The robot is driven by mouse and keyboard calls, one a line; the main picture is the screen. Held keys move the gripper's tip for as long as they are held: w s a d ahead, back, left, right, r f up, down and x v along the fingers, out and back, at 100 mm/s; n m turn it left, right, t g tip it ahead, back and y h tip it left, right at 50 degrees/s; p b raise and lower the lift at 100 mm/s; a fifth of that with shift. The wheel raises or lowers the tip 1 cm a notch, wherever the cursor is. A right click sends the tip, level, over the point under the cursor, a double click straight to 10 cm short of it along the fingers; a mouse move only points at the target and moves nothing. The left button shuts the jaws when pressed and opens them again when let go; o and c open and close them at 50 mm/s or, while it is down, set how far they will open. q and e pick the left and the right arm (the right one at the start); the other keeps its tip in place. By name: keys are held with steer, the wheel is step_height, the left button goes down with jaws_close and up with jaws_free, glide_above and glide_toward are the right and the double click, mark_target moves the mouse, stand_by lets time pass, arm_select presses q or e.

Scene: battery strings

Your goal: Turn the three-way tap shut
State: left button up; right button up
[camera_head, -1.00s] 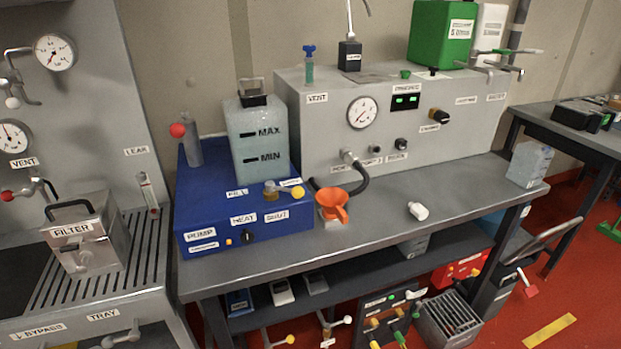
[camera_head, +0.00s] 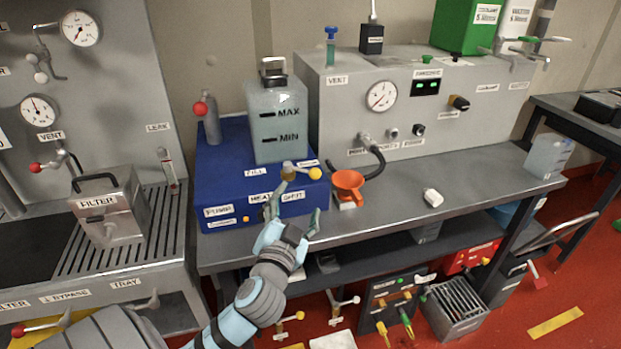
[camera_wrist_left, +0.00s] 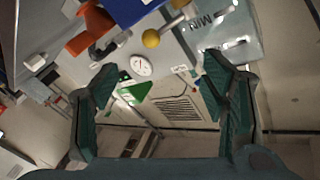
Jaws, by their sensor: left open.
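The tap (camera_head: 288,171) is a brass body on top of the blue unit, in front of the clear tank. Its lever ends in a yellow ball (camera_head: 314,173) and points right. The ball also shows in the left wrist view (camera_wrist_left: 151,38), above the space between the fingers. My left gripper (camera_head: 293,213) is open and empty, in front of the blue unit's front face and below the tap, apart from the lever. Small labels sit around the tap; their small print is hard to read. My right gripper is not in view.
The clear MAX/MIN tank (camera_head: 278,125) stands close behind the tap.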

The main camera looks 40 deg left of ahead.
mark_target(311, 174)
arm_select(q)
steer(key=x, duration=1.3)
steer(key=shift+w+a+f, duration=0.1)
steer(key=shift+w+a, duration=0.15)
steer(key=shift+w, duration=0.1)
steer(key=shift+d, duration=0.15)
jaws_close()
